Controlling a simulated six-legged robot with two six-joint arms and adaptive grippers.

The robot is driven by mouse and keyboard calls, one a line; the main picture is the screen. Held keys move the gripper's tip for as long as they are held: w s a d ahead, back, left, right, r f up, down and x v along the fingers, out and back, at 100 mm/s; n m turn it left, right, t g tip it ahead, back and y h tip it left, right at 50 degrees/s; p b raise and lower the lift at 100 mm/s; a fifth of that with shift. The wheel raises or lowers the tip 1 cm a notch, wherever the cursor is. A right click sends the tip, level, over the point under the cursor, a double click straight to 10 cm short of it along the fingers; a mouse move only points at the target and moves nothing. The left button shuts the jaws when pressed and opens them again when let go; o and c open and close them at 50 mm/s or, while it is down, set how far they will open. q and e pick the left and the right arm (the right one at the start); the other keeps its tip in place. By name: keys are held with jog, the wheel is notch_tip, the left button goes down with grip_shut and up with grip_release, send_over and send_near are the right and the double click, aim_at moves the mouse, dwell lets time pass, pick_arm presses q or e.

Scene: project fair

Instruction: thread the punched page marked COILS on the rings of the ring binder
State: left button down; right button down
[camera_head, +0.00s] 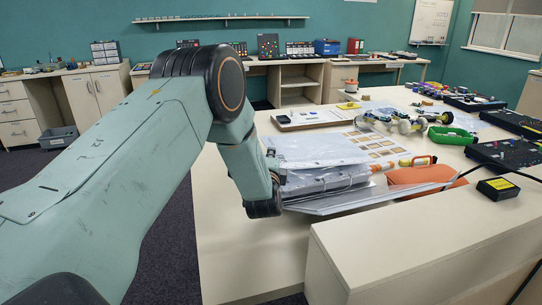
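The ring binder (345,203) lies open near the front edge of the bench, with its grey cover spread to the right. A thick stack of pale pages (315,150) lies in it, and small metal rings show along its front side. I cannot read COILS on any page, so I cannot tell which page that is. My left arm reaches in from the left, and my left gripper (272,194) is at the binder's left side, close to the page edges. Its fingers are mostly hidden by the wrist, so its opening and any hold are unclear. My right gripper is out of view.
A raised cream ledge (420,240) stands in front. Bare bench shows left of the binder.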

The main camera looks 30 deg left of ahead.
pick_arm(q)
jog(key=shift+f, duration=0.45)
jog(key=shift+s+f, duration=0.1)
jog(key=shift+f, duration=0.05)
dwell(0.6)
